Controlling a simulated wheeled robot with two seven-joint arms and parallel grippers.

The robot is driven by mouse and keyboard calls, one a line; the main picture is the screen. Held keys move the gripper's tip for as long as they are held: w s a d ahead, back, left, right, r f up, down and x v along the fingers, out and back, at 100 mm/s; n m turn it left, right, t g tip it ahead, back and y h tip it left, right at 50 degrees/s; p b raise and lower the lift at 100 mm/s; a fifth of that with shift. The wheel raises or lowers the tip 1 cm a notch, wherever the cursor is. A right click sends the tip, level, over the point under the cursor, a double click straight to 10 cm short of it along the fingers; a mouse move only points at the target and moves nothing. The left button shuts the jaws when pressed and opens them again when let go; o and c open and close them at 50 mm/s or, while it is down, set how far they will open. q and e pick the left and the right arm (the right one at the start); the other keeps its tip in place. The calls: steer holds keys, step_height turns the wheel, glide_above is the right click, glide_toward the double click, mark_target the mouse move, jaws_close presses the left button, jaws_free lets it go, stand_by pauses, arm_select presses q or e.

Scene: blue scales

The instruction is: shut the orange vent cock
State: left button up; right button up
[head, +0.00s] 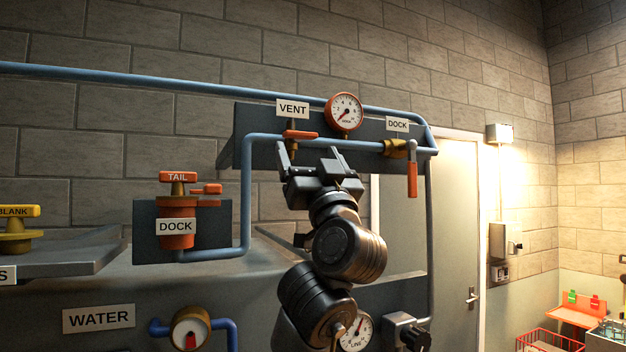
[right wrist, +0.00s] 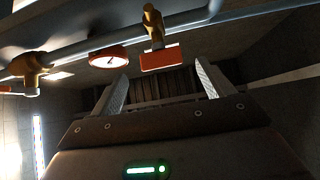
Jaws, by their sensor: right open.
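The orange vent cock (head: 300,134) is on the blue pipe just below the VENT label. Its orange handle lies roughly level, along the pipe, above a brass body. My right gripper (head: 308,165) is open and empty just below the pipe, with its fingers pointing up. In the right wrist view the vent cock's orange handle (right wrist: 160,58) shows beyond and between the spread fingers (right wrist: 162,85), apart from them, with its brass body (right wrist: 153,22) above it in the picture. My left gripper is not in view.
A round gauge (head: 344,112) stands right of the vent cock. The DOCK cock (head: 412,178), with its orange handle hanging down, is further right. A dark plate (head: 244,140) backs the pipe.

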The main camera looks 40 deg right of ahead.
steer(key=v, duration=0.2)
steer(key=shift+s+f, duration=0.15)
steer(key=shift+s, duration=0.1)
stand_by(0.5)
